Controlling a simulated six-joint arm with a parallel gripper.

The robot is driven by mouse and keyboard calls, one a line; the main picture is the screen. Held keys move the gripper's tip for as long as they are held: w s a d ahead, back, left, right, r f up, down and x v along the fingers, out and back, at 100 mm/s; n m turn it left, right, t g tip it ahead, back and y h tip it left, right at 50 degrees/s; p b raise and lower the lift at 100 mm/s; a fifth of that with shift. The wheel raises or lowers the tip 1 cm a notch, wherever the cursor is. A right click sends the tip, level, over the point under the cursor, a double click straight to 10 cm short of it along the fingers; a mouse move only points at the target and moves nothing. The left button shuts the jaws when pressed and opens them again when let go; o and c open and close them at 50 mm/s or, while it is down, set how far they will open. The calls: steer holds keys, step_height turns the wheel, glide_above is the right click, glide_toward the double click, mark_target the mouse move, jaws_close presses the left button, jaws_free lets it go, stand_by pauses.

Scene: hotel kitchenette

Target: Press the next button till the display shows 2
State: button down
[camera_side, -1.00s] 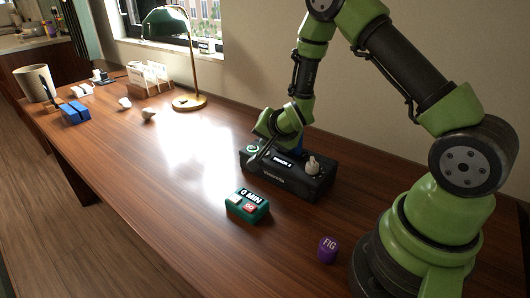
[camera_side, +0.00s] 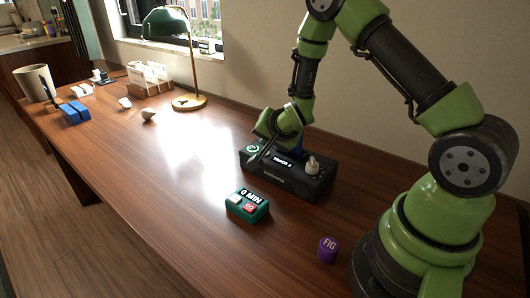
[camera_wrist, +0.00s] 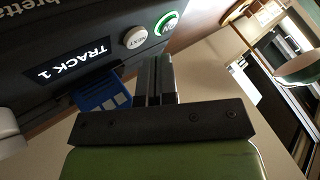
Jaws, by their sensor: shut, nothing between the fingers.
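A dark box-shaped player (camera_side: 318,188) stands on the wooden desk. Its display (camera_wrist: 82,60) reads TRACK 1 in the wrist view. The round, pale NEXT button (camera_wrist: 135,38) sits beside the display, and a green-ringed button (camera_wrist: 166,23) is beyond it. A pale knob (camera_side: 312,166) is at the right end of the player. My gripper (camera_wrist: 154,62) is shut and empty, with its fingertips at the player close to the NEXT button. I cannot tell whether they touch the button.
A green timer (camera_side: 247,207) reading 0 MIN sits in front of the player. A purple FIG container (camera_side: 328,249) stands near my base. A lamp (camera_side: 188,103) stands farther back. The desk left of the timer is clear.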

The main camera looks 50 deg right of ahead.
mark_target(268, 152)
steer(key=shift+f, duration=0.15)
stand_by(0.4)
steer(key=shift+f, duration=0.25)
steer(key=shift+f, duration=0.35)
stand_by(0.6)
steer(key=shift+r, duration=0.75)
steer(key=shift+r, duration=2.55)
